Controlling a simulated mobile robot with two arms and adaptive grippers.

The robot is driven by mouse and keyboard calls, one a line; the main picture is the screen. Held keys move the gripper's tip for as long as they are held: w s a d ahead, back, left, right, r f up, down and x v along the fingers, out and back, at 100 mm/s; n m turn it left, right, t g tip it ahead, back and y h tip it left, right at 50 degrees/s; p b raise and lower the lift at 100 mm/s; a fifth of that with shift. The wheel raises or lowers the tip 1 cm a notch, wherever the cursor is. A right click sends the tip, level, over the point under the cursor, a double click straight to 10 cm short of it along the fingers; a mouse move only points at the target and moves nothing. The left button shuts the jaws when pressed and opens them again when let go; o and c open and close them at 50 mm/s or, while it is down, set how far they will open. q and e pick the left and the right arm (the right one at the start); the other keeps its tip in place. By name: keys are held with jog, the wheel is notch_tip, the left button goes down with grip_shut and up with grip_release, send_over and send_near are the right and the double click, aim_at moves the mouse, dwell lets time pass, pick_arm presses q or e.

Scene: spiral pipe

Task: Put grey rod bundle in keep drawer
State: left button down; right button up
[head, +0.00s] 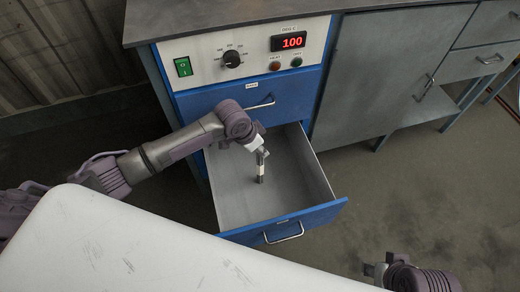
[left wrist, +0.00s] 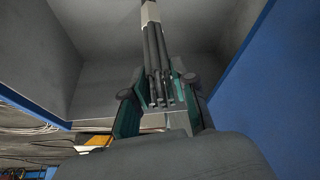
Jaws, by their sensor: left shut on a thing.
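The grey rod bundle (head: 260,170) hangs roughly upright inside the open lower drawer (head: 322,215), which has a blue front and grey inside. My left gripper (head: 262,153) is shut on the bundle's upper part. In the left wrist view the dark grey rods (left wrist: 157,65) lie between the two fingers (left wrist: 158,100), with a pale band toward the far end. I cannot tell if the far end touches the drawer floor. The drawer's small label is unreadable. My right gripper (head: 375,270) is at the lower right, away from the drawer; its finger opening is unclear.
A closed blue drawer (head: 240,103) sits above the open one, under a control panel (head: 220,62) with a red display reading 100. Grey cabinets (head: 380,80) stand to the right. Inside the open drawer, the floor around the bundle looks clear.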

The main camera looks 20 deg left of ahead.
pick_arm(q)
jog(key=shift+f, duration=0.1)
jog(key=c, duration=0.9)
grip_release()
jog(key=p+v, duration=0.1)
jog(key=v, duration=0.2)
jog(key=shift+r+p, duration=0.3)
jog(key=shift+r, duration=0.05)
jog(key=p+v, duration=0.2)
jog(key=v, duration=0.6)
jog(key=shift+s+a+r, duration=0.15)
jog(key=shift+s+r, duration=0.05)
pick_arm(e)
jog(key=x, duration=0.7)
jog(key=shift+s+f+g, duration=0.2)
jog(key=shift+s+g, duration=0.05)
jog(key=shift+g, duration=0.05)
